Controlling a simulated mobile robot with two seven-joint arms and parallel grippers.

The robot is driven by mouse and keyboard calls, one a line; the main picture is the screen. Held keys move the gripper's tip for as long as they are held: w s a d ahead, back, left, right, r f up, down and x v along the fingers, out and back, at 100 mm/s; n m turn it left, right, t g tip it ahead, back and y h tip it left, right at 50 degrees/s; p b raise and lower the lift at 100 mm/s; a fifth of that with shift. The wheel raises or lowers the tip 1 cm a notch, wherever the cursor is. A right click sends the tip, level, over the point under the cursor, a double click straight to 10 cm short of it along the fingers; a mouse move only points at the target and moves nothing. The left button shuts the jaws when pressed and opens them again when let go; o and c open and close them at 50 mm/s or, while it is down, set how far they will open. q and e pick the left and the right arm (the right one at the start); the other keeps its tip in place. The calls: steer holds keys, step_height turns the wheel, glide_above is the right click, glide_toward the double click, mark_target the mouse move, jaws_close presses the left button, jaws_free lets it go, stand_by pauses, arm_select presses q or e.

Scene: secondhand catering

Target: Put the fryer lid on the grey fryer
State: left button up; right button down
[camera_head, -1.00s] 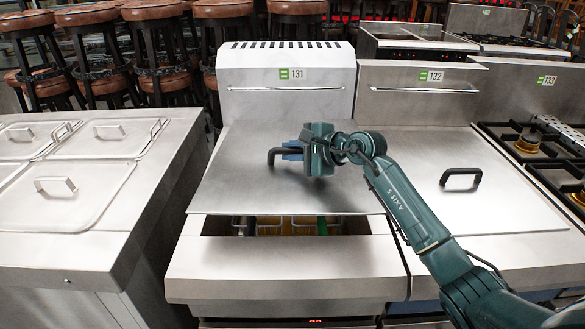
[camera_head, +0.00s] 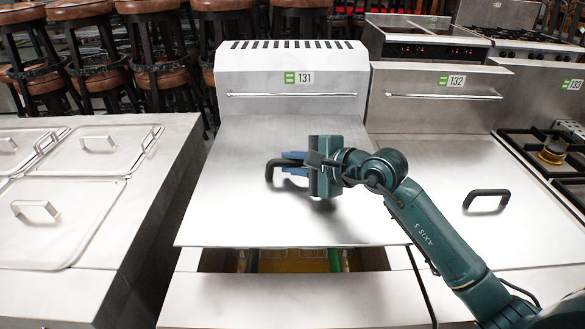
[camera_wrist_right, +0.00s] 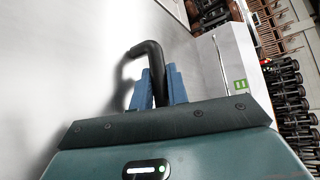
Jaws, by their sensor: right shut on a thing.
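The fryer lid (camera_head: 245,215) is a flat steel sheet with a black handle (camera_head: 272,172). My right gripper (camera_head: 290,162) is shut on the handle, its blue fingers on either side of it; the wrist view shows the same grip (camera_wrist_right: 158,78). The lid lies over most of the grey fryer (camera_head: 290,302) marked 131. A strip of the open well (camera_head: 290,262) with wire baskets shows at the lid's front edge. The lid looks slightly raised there, but its exact height is unclear. My left gripper is not in view.
On the right stands unit 132 (camera_head: 415,100), with a flat top and black handle (camera_head: 487,200). A burner range (camera_head: 555,160) is beyond it. A steel counter with lidded pans (camera_head: 75,150) is at left. Stools (camera_head: 160,60) stand behind.

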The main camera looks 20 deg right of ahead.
mark_target(346, 205)
steer(key=shift+f, duration=3.8)
steer(key=c, duration=1.8)
jaws_free()
steer(key=shift+s+f, duration=0.15)
steer(key=shift+f, duration=0.15)
steer(key=o, duration=0.4)
steer(key=shift+o, duration=0.2)
steer(key=shift+s, duration=0.1)
steer(key=b+v, duration=0.1)
steer(key=v, duration=1)
steer(key=shift+d, duration=0.1)
steer(key=shift+s+d+r, duration=0.15)
steer(key=shift+s+r, duration=0.05)
steer(key=shift+s, duration=0.2)
steer(key=shift+d, duration=0.1)
